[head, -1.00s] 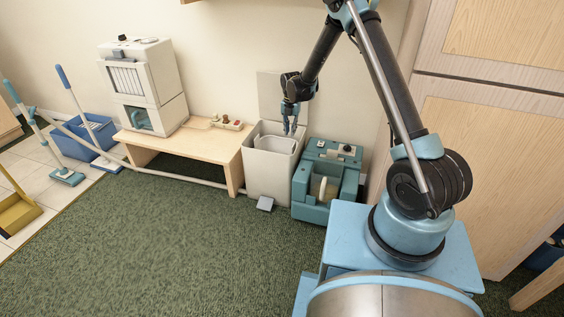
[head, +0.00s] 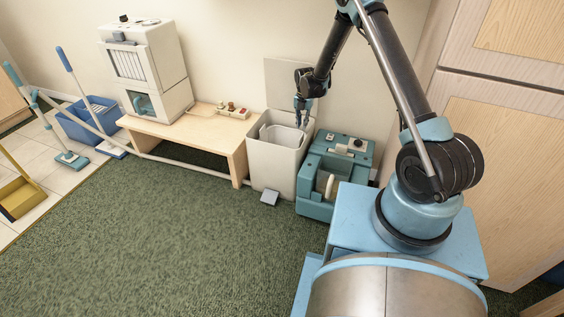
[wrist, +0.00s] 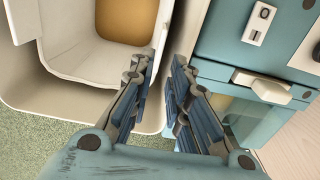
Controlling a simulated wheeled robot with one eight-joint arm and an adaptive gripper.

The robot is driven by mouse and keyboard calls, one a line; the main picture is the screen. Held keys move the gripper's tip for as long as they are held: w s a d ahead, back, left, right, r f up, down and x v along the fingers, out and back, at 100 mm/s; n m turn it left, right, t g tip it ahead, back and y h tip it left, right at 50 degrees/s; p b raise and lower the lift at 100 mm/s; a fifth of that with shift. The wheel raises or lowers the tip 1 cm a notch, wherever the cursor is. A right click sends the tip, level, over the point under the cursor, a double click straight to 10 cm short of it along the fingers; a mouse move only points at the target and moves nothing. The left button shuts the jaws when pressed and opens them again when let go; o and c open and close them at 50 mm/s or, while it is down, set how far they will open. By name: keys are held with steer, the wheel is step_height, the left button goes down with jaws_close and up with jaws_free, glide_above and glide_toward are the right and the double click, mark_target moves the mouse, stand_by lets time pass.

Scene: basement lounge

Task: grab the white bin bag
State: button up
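The white bin bag (head: 283,135) sits inside an off-white bin (head: 273,172), its rim showing just below the bin's top. In the wrist view the bag (wrist: 74,60) fills the upper left, with a tan area inside it. My gripper (head: 302,122) hangs at the right side of the bin's opening, pointing down.
A teal machine (head: 335,175) stands close to the bin's right. A low wooden bench (head: 200,135) with a white appliance (head: 147,70) stands to its left. The green carpet (head: 150,240) is clear.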

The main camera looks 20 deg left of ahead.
mark_target(301, 138)
steer(key=shift+f, duration=5.15)
jaws_close()
